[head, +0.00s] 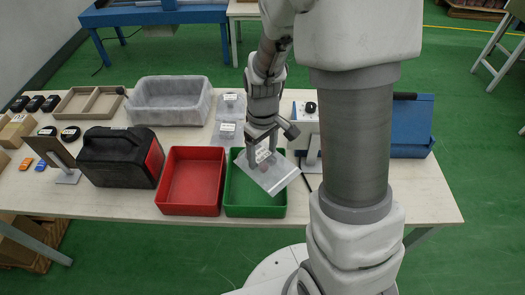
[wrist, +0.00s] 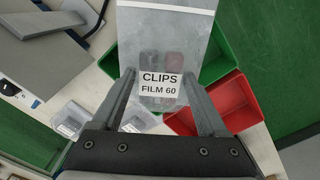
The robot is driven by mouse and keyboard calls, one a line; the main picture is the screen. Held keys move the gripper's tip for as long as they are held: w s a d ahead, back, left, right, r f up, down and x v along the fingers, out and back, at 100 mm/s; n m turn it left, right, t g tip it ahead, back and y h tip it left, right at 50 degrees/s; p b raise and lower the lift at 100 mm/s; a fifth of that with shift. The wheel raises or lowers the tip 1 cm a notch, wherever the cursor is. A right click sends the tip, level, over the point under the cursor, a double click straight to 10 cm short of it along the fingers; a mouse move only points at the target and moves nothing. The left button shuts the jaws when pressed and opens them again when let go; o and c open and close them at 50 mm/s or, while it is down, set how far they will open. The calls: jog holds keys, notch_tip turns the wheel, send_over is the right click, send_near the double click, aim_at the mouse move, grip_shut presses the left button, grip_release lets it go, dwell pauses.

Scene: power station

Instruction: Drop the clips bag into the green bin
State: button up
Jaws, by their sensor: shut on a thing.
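The clips bag (head: 277,181) is a clear, flat bag with a white label reading "CLIPS FILM 60". My gripper (head: 262,152) is shut on its near-label end and holds it above the green bin (head: 240,206). In the wrist view the clips bag (wrist: 166,30) hangs out past the fingers of my gripper (wrist: 158,82), with dark and reddish contents showing through. The bag covers part of the bin's opening; the green bin (wrist: 210,52) shows behind it in the wrist view.
A red bin (head: 192,208) stands just left of the green one. A black case (head: 115,157), a grey tub (head: 170,100) and clear bags (head: 227,132) are nearby. A grey stand (head: 305,125) and a blue box (head: 411,128) are at right. The front right tabletop is clear.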

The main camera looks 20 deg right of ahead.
aim_at(263, 157)
jog(key=o, duration=1.4)
jog(key=shift+r, duration=0.15)
notch_tip(263, 157, up, 17)
jog(key=p, duration=0.2)
jog(key=shift+r, duration=0.1)
jog(key=s+r+m+t, duration=0.5)
jog(key=s+r, duration=0.2)
jog(key=s, duration=0.7)
jog(key=shift+t, duration=0.3)
